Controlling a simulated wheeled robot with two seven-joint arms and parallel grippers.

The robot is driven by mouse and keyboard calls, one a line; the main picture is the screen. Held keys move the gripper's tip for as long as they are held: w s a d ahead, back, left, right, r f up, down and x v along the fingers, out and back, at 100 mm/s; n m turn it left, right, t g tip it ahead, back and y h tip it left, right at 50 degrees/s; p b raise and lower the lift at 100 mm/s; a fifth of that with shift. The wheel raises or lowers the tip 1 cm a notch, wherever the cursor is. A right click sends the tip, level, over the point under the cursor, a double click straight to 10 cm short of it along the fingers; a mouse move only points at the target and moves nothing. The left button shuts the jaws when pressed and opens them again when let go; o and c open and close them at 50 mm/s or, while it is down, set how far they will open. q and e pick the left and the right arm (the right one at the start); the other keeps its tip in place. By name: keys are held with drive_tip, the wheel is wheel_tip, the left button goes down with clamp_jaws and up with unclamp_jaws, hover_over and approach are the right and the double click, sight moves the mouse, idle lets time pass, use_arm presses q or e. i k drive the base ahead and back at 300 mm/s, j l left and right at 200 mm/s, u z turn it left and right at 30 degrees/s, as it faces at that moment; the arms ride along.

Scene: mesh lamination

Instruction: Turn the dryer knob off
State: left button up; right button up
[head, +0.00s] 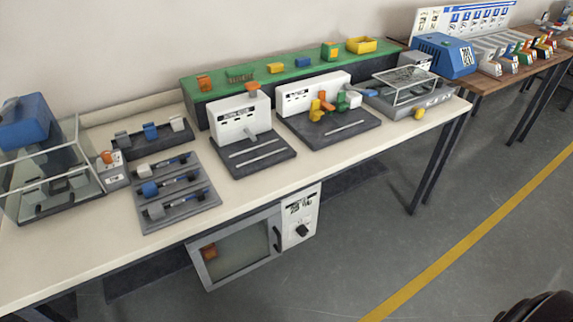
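The dryer (208,283) stands under the long table, low in the middle of the head view. It has a grey-framed door with a glass window, and an orange item shows dimly behind the glass. The door looks shut, with a dark handle (277,239) on its right side. To the right of the door is a white control panel (299,214) with dark markings at the top. The black dryer knob (302,230) sits on the lower part of this panel. Its exact setting is too small to read. Neither of my grippers is in view.
The white table (75,262) overhangs the dryer, with grey stations, a green shelf (300,68) and a glass-walled unit (55,180) on top. Dark table legs (440,165) stand right of the dryer. The grey floor (400,245) in front is clear, with a yellow line (480,235).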

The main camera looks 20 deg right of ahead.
sight(302, 230)
drive_tip(key=k+l+z, duration=0.15)
drive_tip(key=z, duration=0.55)
